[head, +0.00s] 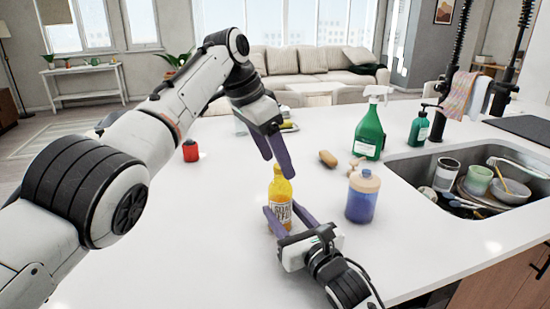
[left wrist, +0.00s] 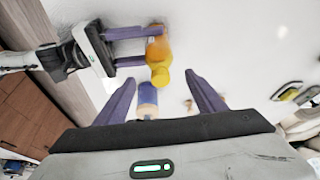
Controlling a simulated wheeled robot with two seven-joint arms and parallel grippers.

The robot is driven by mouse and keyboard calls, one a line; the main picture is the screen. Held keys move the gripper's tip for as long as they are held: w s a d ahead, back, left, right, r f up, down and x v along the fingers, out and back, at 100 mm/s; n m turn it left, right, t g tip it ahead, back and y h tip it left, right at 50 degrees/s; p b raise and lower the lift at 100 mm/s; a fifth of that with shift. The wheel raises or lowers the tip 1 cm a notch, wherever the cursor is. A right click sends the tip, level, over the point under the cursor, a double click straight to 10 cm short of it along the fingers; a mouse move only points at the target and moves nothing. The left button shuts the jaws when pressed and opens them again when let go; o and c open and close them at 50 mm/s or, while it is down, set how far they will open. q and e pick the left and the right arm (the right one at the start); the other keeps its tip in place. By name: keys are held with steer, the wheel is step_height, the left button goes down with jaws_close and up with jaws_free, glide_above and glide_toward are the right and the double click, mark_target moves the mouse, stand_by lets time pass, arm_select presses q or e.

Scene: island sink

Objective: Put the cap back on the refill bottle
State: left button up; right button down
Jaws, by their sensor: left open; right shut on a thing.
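The yellow bottle (head: 281,212), which I take as the refill bottle, stands upright on the white counter. My right gripper (head: 280,206) is shut around its body from the front; the left wrist view also shows this bottle (left wrist: 157,50). A bright yellow cap (left wrist: 161,77) shows at its top end in the left wrist view. I cannot tell whether the cap is fully seated. My left gripper (head: 279,167) is open just above the bottle, fingers pointing down. In the left wrist view the cap lies between its fingertips (left wrist: 160,77), with gaps on both sides.
A blue jar with a beige top (head: 362,198) stands right of the bottle. Behind are a green spray bottle (head: 369,133), a small tan item (head: 328,158) and a red container (head: 190,151). The sink (head: 410,172) with dishes is at right. The left counter is clear.

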arm_select(q)
steer(key=v, duration=0.7)
arm_select(e)
steer(key=c, duration=0.9)
jaws_free()
steer(key=shift+s+d, duration=0.1)
arm_select(q)
steer(key=shift+f, duration=0.2)
arm_select(e)
steer(key=v, duration=1)
